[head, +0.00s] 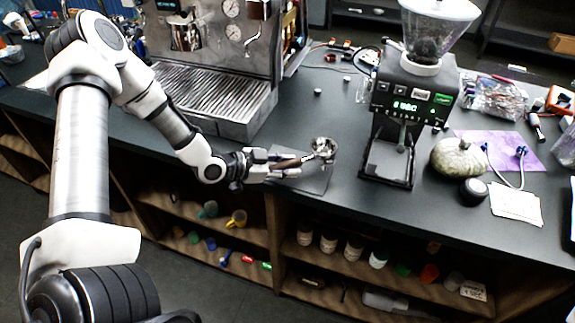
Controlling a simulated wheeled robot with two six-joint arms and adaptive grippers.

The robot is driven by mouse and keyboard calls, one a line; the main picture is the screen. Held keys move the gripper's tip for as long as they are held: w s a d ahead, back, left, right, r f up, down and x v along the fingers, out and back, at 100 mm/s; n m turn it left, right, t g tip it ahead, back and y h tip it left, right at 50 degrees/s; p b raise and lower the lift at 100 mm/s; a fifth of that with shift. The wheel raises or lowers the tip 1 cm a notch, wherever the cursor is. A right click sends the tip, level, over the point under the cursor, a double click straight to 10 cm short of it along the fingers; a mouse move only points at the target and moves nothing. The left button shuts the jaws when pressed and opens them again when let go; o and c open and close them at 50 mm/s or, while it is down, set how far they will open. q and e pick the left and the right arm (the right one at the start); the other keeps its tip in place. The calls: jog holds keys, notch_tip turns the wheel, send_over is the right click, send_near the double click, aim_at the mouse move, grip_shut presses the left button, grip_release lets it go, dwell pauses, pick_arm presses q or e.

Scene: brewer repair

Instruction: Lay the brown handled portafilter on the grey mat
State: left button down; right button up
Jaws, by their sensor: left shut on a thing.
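The portafilter (324,148) has a shiny metal head and a thin brown handle. Its head is at the right end, over the far right part of the grey mat (316,184). My left gripper (282,166) reaches in from the left and is shut on the portafilter's handle, above the mat's left part. I cannot tell whether the portafilter touches the mat or hangs just above it. The mat lies flat near the counter's front edge, partly hidden by the gripper and handle. My right gripper is not in view.
An espresso machine (215,95) with a drip tray stands behind my left arm. A coffee grinder (410,105) stands right of the mat. A greenish gourd (458,158), a black round thing (473,191) and a white paper stack (515,204) lie farther right. Open shelves are below the counter.

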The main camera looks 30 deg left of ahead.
pick_arm(q)
jog(key=shift+f+b, duration=0.5)
jog(key=shift+f, duration=0.1)
dwell(0.4)
jog(key=c, duration=0.8)
grip_release()
jog(key=shift+o, duration=0.2)
notch_tip(320, 180, up, 10)
jog(key=shift+r, duration=0.1)
